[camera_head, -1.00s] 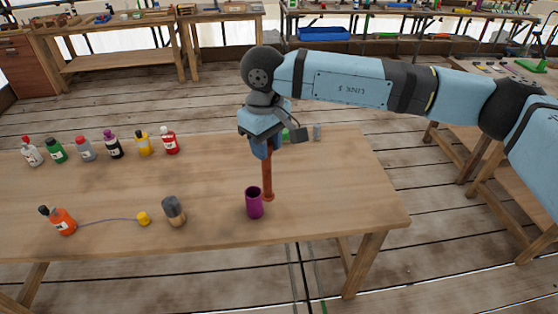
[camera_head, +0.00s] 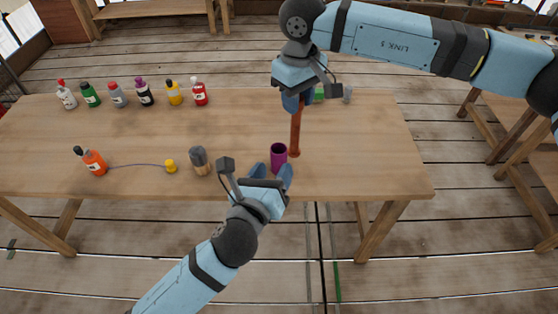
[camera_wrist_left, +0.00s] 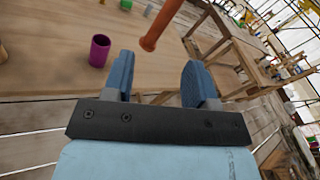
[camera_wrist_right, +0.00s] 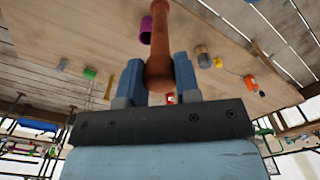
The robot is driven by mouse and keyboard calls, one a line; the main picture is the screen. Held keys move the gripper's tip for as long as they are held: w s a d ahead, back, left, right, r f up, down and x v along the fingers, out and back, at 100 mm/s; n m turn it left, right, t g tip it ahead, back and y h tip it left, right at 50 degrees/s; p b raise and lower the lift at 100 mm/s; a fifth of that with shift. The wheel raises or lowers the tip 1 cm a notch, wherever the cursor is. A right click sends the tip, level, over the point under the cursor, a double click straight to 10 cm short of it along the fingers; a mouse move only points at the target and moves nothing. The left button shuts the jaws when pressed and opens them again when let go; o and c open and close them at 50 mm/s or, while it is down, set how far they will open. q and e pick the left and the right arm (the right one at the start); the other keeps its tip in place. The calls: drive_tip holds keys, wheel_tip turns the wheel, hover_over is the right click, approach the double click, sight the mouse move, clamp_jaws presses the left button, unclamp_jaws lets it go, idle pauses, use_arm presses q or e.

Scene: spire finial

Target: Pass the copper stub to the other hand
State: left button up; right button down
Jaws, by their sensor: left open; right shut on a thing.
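The copper stub (camera_head: 296,130) is a long reddish-brown rod with a wider lower end. My right gripper (camera_head: 294,100) is shut on its upper end and holds it roughly upright. The stub also shows between the fingers in the right wrist view (camera_wrist_right: 159,60). My left gripper (camera_head: 273,172) is open and empty, near the table's front edge, below and to the left of the stub. In the left wrist view the stub's lower end (camera_wrist_left: 150,42) appears beyond the gap between the open fingers (camera_wrist_left: 160,80), apart from them.
A purple cup (camera_head: 279,156) stands on the wooden table (camera_head: 350,160), close to the stub and the left gripper. A grey-topped jar (camera_head: 199,162) and an orange bottle (camera_head: 95,162) stand to the left. Several bottles line the back left.

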sight(298, 126)
use_arm(q)
drive_tip(key=w+d+r+m, duration=0.1)
drive_tip(key=w+d, duration=0.1)
drive_tip(key=w, duration=0.1)
drive_tip(key=w+d+r+m, duration=0.1)
drive_tip(key=w, duration=0.3)
drive_tip(key=w+d+r+m+t, duration=0.1)
drive_tip(key=w+d, duration=0.1)
drive_tip(key=w, duration=0.2)
drive_tip(key=shift+w+d+m, duration=0.15)
drive_tip(key=shift+d+m, duration=0.2)
drive_tip(key=shift+m, duration=0.05)
drive_tip(key=shift+d+r+h, duration=0.1)
drive_tip(key=shift+h, duration=0.3)
clamp_jaws()
use_arm(e)
drive_tip(key=c, duration=0.8)
unclamp_jaws()
drive_tip(key=shift+o, duration=0.2)
